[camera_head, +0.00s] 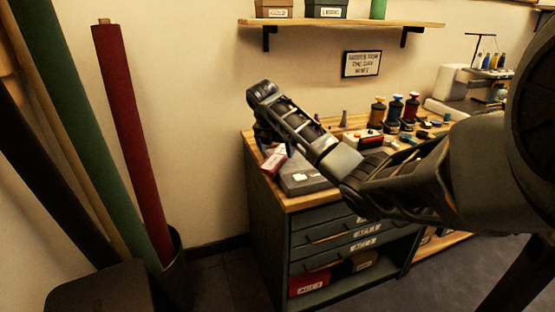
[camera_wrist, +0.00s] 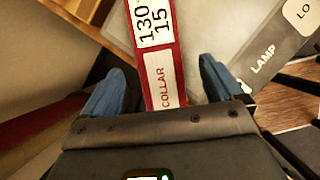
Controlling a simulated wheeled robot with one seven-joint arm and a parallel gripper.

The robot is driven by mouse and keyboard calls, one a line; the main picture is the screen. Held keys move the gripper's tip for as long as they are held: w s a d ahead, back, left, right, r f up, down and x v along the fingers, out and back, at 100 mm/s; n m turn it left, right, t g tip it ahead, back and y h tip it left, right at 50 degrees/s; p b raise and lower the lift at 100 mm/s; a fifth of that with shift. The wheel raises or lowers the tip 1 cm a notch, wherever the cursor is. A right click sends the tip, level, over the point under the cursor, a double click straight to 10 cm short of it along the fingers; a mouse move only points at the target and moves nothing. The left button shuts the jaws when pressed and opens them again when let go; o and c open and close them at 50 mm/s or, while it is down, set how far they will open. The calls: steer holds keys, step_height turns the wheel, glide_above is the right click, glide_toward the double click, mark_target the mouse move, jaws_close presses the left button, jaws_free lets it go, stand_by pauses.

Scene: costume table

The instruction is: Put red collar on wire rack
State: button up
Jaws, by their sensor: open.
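The red collar (camera_wrist: 160,85), a flat red packet with white label panels reading "COLLAR" and "130 15", lies between the fingers of my gripper (camera_wrist: 165,85) in the wrist view. Its near end reaches my gripper's palm. The blue fingers are open, one on each side, with a gap to the packet. In the head view the red collar (camera_head: 273,159) shows at the table's left front corner, leaning beside a grey box, under my gripper. I cannot make out a wire rack in either view; my arm hides part of the tabletop.
The grey box (camera_head: 302,182), labelled "LAMP" in the wrist view (camera_wrist: 255,50), sits right of the collar. Thread spools (camera_head: 395,108) and small items crowd the table's middle. A sewing machine (camera_head: 459,88) stands at the right. A shelf (camera_head: 340,22) hangs above; fabric rolls (camera_head: 130,125) stand left.

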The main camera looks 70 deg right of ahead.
mark_target(278, 156)
steer(key=x, duration=0.3)
steer(key=shift+f, duration=0.1)
steer(key=c, duration=1.2)
steer(key=shift+c, duration=0.2)
